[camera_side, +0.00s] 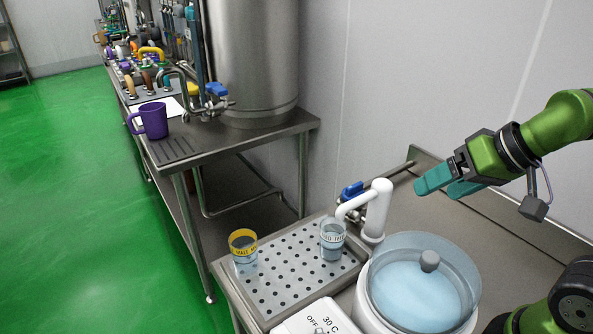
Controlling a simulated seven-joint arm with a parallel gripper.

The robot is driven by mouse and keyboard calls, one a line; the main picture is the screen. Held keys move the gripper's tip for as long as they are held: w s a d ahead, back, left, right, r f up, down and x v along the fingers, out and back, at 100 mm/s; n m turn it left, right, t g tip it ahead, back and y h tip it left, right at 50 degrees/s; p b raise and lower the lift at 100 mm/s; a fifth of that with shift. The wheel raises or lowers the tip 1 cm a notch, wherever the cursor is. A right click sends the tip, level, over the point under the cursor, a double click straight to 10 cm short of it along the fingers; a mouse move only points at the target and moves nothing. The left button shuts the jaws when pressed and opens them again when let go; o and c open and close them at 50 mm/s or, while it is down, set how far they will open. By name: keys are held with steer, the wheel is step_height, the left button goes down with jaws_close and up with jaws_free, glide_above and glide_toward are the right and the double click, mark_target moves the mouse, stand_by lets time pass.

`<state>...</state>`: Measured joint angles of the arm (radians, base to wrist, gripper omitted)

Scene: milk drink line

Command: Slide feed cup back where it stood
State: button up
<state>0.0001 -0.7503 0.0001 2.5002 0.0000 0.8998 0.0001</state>
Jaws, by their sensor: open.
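A clear cup with a pale lettered band, which I take to be the feed cup (332,242), stands upright on the perforated drip tray (290,284), near its right side. It is just below and left of the white spout (375,208). A second clear cup with a yellow band reading MALT (243,249) stands on the tray's left side. My gripper (443,188) has teal fingers, is open and empty, and hangs in the air right of the spout, apart from both cups.
A lidded round vessel with pale blue contents (420,285) stands at the tray's right. A white control box (312,318) is at the front. A blue valve handle (350,191) sits behind the spout. A purple mug (150,120) is on the far bench. The tray between the cups is clear.

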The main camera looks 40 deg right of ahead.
steer(key=shift+a+f, duration=0.1)
steer(key=c, duration=0.4)
steer(key=shift+w+a+f+g, duration=0.1)
steer(key=shift+a+f+g, duration=0.05)
steer(key=shift+f+g, duration=0.2)
steer(key=shift+c, duration=0.9)
steer(key=shift+n+g, duration=0.7)
steer(key=shift+g, duration=0.05)
steer(key=w+a, duration=0.1)
steer(key=w, duration=0.1)
steer(key=w+a, duration=0.1)
steer(key=shift+w+a, duration=0.15)
steer(key=shift+w, duration=0.25)
steer(key=c, duration=0.6)
steer(key=shift+o, duration=0.2)
steer(key=r+n+g+h, duration=0.1)
steer(key=n+g+h, duration=0.1)
steer(key=g, duration=0.3)
glide_above(324, 231)
steer(key=shift+w+r, duration=0.1)
steer(key=shift+r, duration=0.1)
step_height(324, 231, down, 17)
steer(key=shift+r, duration=0.1)
